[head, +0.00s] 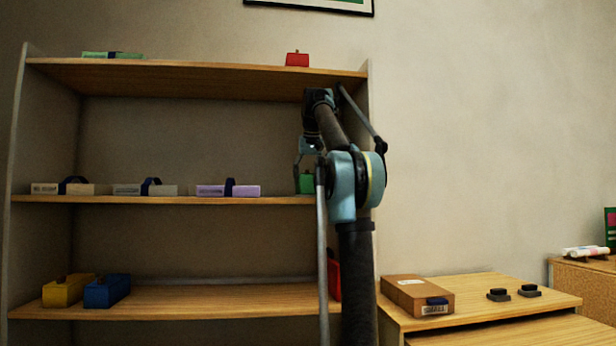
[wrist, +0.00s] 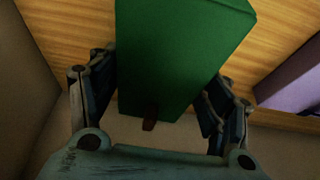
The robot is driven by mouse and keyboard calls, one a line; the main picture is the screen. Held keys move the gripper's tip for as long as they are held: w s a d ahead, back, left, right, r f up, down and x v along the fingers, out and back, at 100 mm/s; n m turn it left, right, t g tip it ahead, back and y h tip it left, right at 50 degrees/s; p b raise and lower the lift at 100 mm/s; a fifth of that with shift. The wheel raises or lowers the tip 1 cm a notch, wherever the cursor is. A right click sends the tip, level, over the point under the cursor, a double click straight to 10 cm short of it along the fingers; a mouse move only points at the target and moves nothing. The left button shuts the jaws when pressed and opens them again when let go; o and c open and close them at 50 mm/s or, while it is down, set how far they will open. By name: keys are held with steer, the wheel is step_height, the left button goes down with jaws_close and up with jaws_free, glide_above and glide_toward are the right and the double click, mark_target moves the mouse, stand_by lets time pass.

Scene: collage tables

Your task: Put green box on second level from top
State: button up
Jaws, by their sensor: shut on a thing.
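The green box (head: 306,184) is at the right end of the shelf unit's second board from the top (head: 160,199), partly hidden by my arm. Its underside is at or very near the board; I cannot tell whether it touches. My gripper (head: 307,168) is over it, below the top board. In the wrist view the green box (wrist: 182,55) fills the space between my two fingers (wrist: 160,95), which are shut on it. A small brown knob shows at its near end.
A purple box (head: 228,190) and two pale banded boxes stand left on the same board. The top board (head: 200,70) is close above my arm; the side wall (head: 369,110) is just right. A red box (head: 297,60) is on top. A desk (head: 480,298) stands right.

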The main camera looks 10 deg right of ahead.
steer(key=shift+f, duration=0.6)
stand_by(0.6)
steer(key=o, duration=1.6)
steer(key=shift+o, duration=0.2)
steer(key=shift+v, duration=3.65)
steer(key=shift+s, duration=0.1)
